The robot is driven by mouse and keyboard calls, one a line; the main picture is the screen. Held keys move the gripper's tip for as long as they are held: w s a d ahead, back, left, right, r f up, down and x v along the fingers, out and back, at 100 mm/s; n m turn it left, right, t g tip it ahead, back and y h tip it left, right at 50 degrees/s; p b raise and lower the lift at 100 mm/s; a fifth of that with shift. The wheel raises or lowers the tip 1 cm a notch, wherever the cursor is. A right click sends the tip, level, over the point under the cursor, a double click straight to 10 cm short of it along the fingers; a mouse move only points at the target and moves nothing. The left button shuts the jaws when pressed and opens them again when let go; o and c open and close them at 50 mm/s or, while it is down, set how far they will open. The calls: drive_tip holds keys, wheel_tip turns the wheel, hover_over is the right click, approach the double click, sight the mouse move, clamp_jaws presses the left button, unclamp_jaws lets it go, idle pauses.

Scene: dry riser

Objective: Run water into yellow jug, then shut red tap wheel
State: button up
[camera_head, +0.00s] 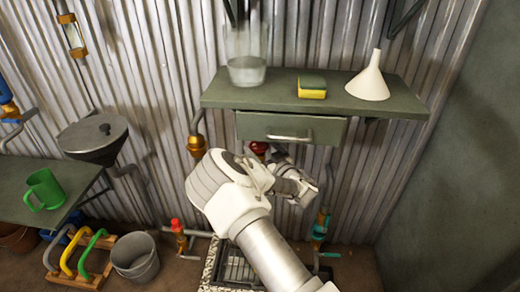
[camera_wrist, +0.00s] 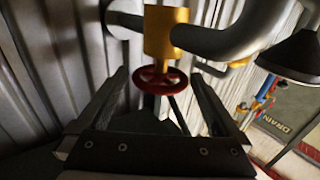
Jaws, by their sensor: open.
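A red tap wheel (camera_wrist: 160,80) sits on a brass valve body (camera_wrist: 165,32) in the wrist view. My gripper (camera_wrist: 158,76) is open, with one finger on each side of the wheel in that picture; no contact shows, and I cannot tell how far ahead the wheel is. In the head view, part of a red wheel (camera_head: 258,148) shows below the drawer, beside my gripper (camera_head: 303,190), partly hidden by my arm. I cannot make out a yellow jug in either view. No running water is visible.
A shelf (camera_head: 370,104) with a drawer (camera_head: 290,128) overhangs my gripper. It holds a clear vessel (camera_head: 247,70), a sponge (camera_head: 312,88) and a white funnel (camera_head: 369,80). Left are a green mug (camera_head: 45,189), a bucket (camera_head: 135,257) and a red-topped brass valve (camera_head: 178,228). Grey pipes (camera_wrist: 235,38) flank the wheel's valve.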

drive_tip(key=shift+w+a, duration=0.3)
drive_tip(key=shift+w, duration=0.05)
drive_tip(key=c, duration=1.2)
drive_tip(key=shift+m+t+h+b, duration=0.4)
drive_tip(key=shift+m+h, duration=0.2)
drive_tip(key=m+h+b, duration=0.1)
drive_tip(key=h, duration=0.1)
drive_tip(key=m+t+h+b, duration=0.1)
drive_tip(key=m+h, duration=0.1)
drive_tip(key=h, duration=0.1)
drive_tip(key=m+t+h+b, duration=0.1)
drive_tip(key=m+h+b, duration=0.1)
drive_tip(key=h, duration=0.1)
drive_tip(key=shift+s+a+f, duration=0.1)
drive_tip(key=shift+a+f, duration=0.1)
drive_tip(key=shift+a, duration=0.1)
drive_tip(key=shift+r+m+g+h+b, duration=0.1)
drive_tip(key=shift+m+g+h+b, duration=0.15)
drive_tip(key=shift+m+h, duration=1.15)
drive_tip(key=shift+r+m+g+h+b, duration=0.15)
drive_tip(key=shift+m+h, duration=0.65)
drive_tip(key=shift+h, duration=1.4)
drive_tip(key=o, duration=1.2)
